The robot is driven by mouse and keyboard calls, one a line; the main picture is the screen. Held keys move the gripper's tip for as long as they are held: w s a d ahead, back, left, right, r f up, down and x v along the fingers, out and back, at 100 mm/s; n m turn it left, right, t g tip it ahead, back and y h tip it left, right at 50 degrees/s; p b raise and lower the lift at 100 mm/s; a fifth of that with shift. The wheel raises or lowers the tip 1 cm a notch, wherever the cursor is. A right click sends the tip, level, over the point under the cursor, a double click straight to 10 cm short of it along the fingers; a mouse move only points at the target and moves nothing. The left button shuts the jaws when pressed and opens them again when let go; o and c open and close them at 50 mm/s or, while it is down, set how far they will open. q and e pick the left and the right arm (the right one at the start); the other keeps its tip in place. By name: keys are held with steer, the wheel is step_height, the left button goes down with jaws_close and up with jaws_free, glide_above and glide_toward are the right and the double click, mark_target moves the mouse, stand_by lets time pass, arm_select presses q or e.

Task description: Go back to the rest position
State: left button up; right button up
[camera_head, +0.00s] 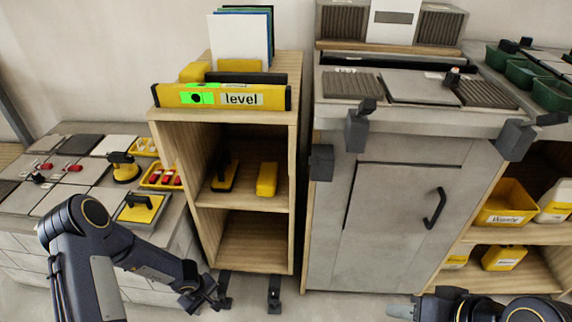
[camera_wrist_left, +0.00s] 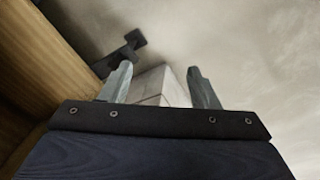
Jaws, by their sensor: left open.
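My left gripper (camera_head: 204,297) hangs low in front of the wooden shelf unit, near the floor at its left front foot. In the left wrist view its two fingers (camera_wrist_left: 160,88) stand apart with nothing between them. My right arm shows at the bottom right, in front of the cabinet. A pale tip (camera_head: 402,312) at its left end is cut by the frame's lower edge, so the right gripper's state does not show clearly.
The wooden shelf unit (camera_head: 297,205) carries a yellow level (camera_head: 225,97) on top. A low tiled bench (camera_head: 45,203) stands left, and a grey cabinet (camera_head: 390,225) stands right. Yellow bins (camera_head: 507,203) sit on shelves at far right. Floor shows between my arms.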

arm_select(q)
steer(key=w+r+m+t+h, duration=0.1)
steer(key=w+r+t, duration=0.4)
steer(key=r, duration=0.9)
step_height(320, 180, up, 15)
steer(key=d+m+h, duration=0.3)
steer(key=s+d+r+m+h, duration=0.1)
steer(key=s+d+r+m, duration=0.2)
steer(key=s+r, duration=0.7)
steer(key=s+a+r+m+y, duration=0.1)
steer(key=s+a+m, duration=0.1)
steer(key=s, duration=1.3)
step_height(320, 180, up, 31)
steer(key=p, duration=3.1)
steer(key=shift+d+r+g, duration=0.2)
steer(key=shift+g, duration=0.2)
steer(key=shift+w, duration=0.1)
